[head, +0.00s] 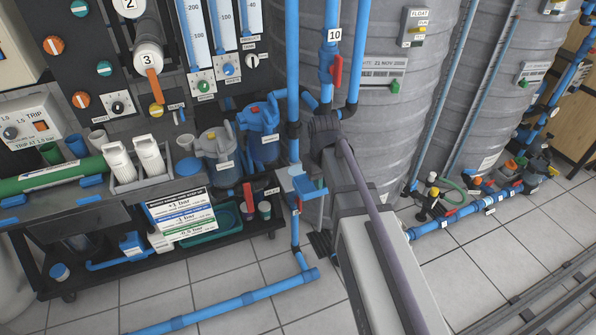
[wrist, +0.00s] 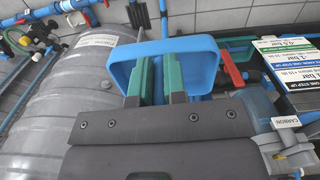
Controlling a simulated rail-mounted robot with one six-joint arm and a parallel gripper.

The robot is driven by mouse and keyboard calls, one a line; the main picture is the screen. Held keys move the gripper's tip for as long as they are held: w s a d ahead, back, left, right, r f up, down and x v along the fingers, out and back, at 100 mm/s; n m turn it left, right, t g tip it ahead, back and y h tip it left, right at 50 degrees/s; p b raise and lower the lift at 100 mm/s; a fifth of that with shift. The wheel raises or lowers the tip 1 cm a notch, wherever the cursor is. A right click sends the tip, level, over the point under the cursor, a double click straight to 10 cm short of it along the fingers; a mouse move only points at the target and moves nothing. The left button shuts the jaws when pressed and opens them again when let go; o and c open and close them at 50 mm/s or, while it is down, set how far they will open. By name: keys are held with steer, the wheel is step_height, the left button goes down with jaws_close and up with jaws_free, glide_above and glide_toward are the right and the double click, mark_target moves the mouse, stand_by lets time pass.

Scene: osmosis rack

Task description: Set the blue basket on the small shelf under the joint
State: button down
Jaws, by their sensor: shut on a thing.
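The blue basket (wrist: 160,48) shows in the wrist view as a bright blue, open, rounded frame. My gripper (wrist: 163,84), with green-edged fingers, is shut on its near side; the exact contact is partly hidden by the fingers and the dark gripper body. In the head view a small blue piece that looks like the basket (head: 312,187) is beside the vertical blue pipe, just left of my arm. A small pale ledge, perhaps the shelf (head: 297,171), is close to it on that pipe. I cannot tell whether basket and ledge touch. The gripper fingers are hidden in the head view.
A red valve handle (wrist: 230,69) is just right of the basket in the wrist view. A large grey tank (head: 390,120) stands close behind my arm. Vertical blue pipe (head: 292,80) and blue filter housings (head: 262,135) crowd the left.

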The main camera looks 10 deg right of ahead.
steer(key=w+a, duration=0.3)
steer(key=w, duration=0.9)
steer(key=f+b, duration=0.5)
steer(key=w+f+b, duration=0.1)
steer(key=f+b, duration=0.1)
steer(key=shift+d+f+b, duration=0.1)
steer(key=shift+f+b, duration=0.2)
steer(key=shift+w+r+p, duration=0.1)
steer(key=shift+r+p, duration=0.2)
steer(key=shift+f, duration=0.2)
steer(key=c, duration=1.2)
jaws_free()
steer(key=shift+o, duration=0.2)
step_height(320, 180, up, 13)
steer(key=p, duration=1.2)
steer(key=s+m, duration=0.3)
steer(key=s, duration=2.3)
step_height(320, 180, up, 8)
steer(key=p, duration=0.8)
steer(key=shift+w+d+p, duration=0.15)
steer(key=shift+d+p, duration=0.15)
